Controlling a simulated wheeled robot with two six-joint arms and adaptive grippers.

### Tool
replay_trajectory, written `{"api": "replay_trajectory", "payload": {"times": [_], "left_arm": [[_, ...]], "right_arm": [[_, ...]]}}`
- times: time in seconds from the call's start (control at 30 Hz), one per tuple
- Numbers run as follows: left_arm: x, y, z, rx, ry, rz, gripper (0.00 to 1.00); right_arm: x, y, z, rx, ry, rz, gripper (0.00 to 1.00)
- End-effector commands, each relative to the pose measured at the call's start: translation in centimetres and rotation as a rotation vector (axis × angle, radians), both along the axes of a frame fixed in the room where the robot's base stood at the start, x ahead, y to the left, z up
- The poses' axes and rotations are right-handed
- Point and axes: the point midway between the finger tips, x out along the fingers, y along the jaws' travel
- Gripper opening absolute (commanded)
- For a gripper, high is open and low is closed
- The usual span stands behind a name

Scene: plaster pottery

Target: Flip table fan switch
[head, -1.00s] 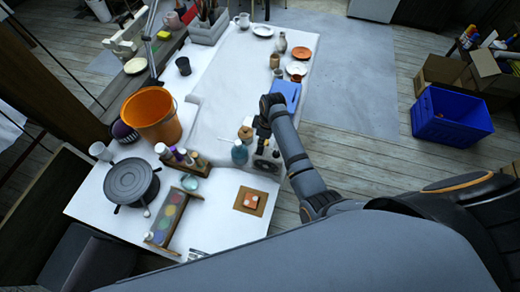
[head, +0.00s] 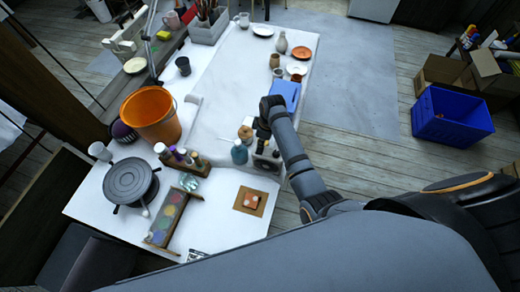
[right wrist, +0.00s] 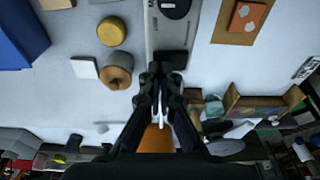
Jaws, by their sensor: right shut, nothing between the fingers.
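The table fan (head: 266,164) is a small grey and black unit at the right edge of the white table, partly hidden by my right arm in the head view. In the right wrist view its pale grey body (right wrist: 165,32) carries a dark round knob (right wrist: 175,8) and a black block (right wrist: 172,59), which looks like the switch. My right gripper (head: 262,146) is shut and empty, just over the fan. In the right wrist view its fingertips (right wrist: 160,76) are close to the black block; I cannot tell whether they touch. My left gripper is not in view.
A blue box (head: 286,95) lies farther back. A brown board with an orange piece (head: 250,201) lies nearer. An orange bucket (head: 152,115) stands left.

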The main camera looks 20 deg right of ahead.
Motion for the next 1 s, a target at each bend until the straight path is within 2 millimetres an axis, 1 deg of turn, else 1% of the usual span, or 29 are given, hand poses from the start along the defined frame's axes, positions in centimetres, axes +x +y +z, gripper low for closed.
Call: {"api": "replay_trajectory", "payload": {"times": [0.57, 0.67, 0.87, 0.93, 1.0], "left_arm": [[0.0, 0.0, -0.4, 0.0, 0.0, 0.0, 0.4], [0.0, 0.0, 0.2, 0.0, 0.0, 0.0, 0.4], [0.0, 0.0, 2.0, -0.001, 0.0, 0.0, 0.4], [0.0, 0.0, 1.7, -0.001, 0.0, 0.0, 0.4], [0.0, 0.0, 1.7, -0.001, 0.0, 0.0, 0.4]], "right_arm": [[0.0, 0.0, -0.8, 0.0, 0.0, 0.0, 0.0], [0.0, 0.0, -0.2, 0.0, 0.0, 0.0, 0.0], [0.0, 0.0, 1.9, 0.0, 0.0, 0.0, 0.0], [0.0, 0.0, 2.1, 0.0, 0.0, 0.0, 0.0], [0.1, 0.0, 2.7, 0.0, -0.001, 0.0, 0.0]]}}
